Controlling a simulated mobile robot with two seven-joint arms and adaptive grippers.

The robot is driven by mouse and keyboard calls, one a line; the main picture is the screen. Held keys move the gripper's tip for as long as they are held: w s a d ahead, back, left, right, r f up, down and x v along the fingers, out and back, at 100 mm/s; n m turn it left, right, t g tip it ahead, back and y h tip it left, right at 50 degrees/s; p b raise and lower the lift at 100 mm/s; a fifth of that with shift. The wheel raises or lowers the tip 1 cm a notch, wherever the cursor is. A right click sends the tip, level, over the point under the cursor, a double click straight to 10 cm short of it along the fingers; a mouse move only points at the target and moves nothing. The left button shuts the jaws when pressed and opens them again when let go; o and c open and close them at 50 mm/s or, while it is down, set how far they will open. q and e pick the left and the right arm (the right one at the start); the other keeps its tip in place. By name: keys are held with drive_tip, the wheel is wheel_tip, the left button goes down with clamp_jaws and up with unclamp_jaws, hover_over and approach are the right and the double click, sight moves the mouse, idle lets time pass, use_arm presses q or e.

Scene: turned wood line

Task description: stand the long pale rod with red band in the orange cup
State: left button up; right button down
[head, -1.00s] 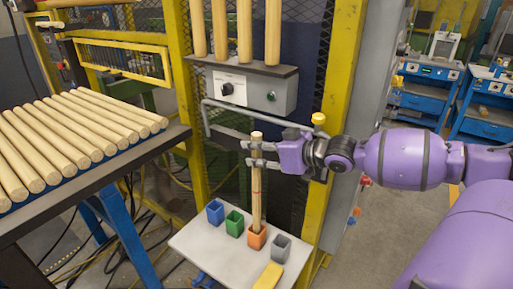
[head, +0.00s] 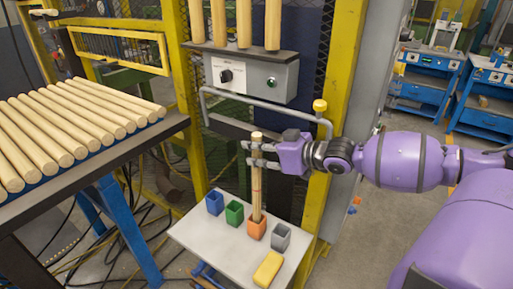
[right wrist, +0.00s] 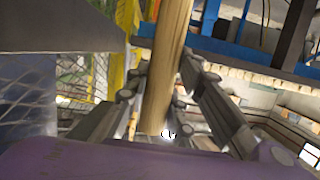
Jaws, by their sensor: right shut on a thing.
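The long pale rod with a red band (head: 256,180) stands upright, its lower end inside the orange cup (head: 257,229) on the small white table. My right gripper (head: 262,155) is shut on the rod near its upper end. The right wrist view shows the rod (right wrist: 165,75) between the fingers of my right gripper (right wrist: 165,115). The rod's bottom end is hidden by the cup walls, so I cannot tell whether it touches the cup floor. My left gripper is not in view.
A blue cup (head: 214,203), a green cup (head: 234,214) and a grey cup (head: 280,237) stand beside the orange one. A yellow block (head: 268,269) lies at the front of the white table (head: 215,240). Several thick pale rods (head: 70,125) lie on the left bench.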

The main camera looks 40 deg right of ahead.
drive_tip(key=shift+f, duration=0.9)
unclamp_jaws()
drive_tip(key=shift+f, duration=0.1)
idle(1.1)
drive_tip(key=shift+s, duration=0.1)
drive_tip(key=v, duration=0.5)
drive_tip(key=shift+v, duration=1.2)
